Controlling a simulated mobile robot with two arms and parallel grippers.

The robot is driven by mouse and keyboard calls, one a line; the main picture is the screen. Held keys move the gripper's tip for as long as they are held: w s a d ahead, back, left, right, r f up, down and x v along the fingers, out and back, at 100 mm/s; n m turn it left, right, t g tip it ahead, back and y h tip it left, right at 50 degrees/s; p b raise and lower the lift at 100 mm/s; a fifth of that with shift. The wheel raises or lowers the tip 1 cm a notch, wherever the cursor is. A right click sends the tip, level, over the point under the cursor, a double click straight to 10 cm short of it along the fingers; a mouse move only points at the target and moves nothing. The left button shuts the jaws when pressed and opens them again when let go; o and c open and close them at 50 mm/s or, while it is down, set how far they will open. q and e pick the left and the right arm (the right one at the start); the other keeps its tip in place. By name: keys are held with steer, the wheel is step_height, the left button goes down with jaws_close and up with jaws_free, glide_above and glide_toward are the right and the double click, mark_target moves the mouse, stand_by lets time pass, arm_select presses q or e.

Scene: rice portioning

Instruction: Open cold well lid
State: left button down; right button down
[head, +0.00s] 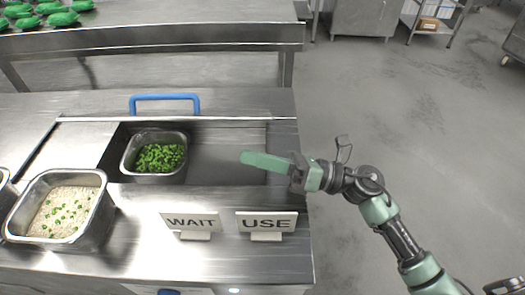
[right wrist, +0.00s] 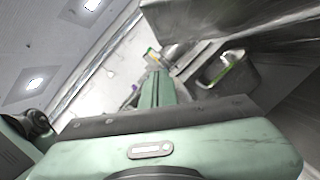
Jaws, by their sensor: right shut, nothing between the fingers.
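The cold well (head: 225,150) is a recess in the steel counter, and its inside shows. A metal pan (head: 126,158) of chopped green food stands in its left part. A blue handle (head: 165,97) is at the well's back edge; I cannot tell which panel it belongs to. A flat steel panel (head: 75,145) lies left of the opening. My right gripper (head: 245,157) is shut and empty over the well's right part, pointing left, right of the pan and apart from the handle. Its green fingers also show in the right wrist view (right wrist: 158,85). My left gripper is out of view.
A pan of rice with green bits (head: 100,205) stands at the front left. WAIT (head: 190,222) and USE (head: 266,222) signs stand on the counter's front. A back table (head: 150,35) holds several green items. Open floor (head: 420,130) lies to the right.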

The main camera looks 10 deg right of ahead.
steer(key=w+a+r+p, duration=0.3)
steer(key=w+a+r, duration=0.1)
steer(key=shift+a, duration=0.35)
steer(key=shift+w+r, duration=0.1)
steer(key=shift+r, duration=0.05)
